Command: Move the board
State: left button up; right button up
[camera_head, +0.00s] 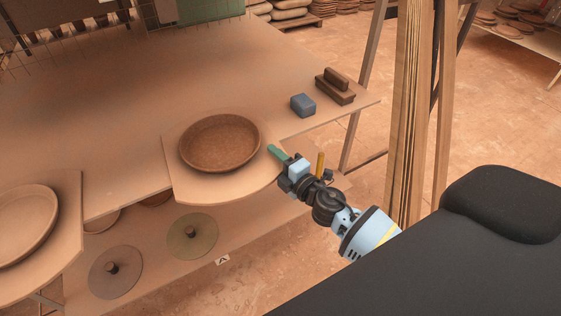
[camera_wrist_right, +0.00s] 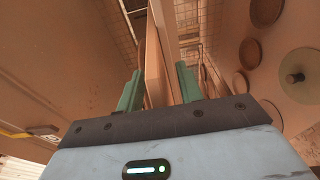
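The board (camera_head: 228,192) is a flat brown panel at the table's front edge, its rounded front sticking out past it. A round brown dish (camera_head: 219,141) rests on it. My right gripper (camera_head: 276,152) is at the board's right edge, one green finger showing above board level. In the right wrist view, the two green fingers (camera_wrist_right: 158,85) stand apart on either side of a board edge (camera_wrist_right: 154,62). They look open around it; contact is hard to judge. My left gripper is out of view.
A blue block (camera_head: 303,105) and a brown handled block (camera_head: 335,87) lie on the table's right side. Another board with a dish (camera_head: 20,222) is at far left. Round discs with knobs (camera_head: 192,236) lie on the lower shelf. Wooden posts (camera_head: 408,120) stand at right.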

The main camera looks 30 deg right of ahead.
grip_shut()
dwell(0.6)
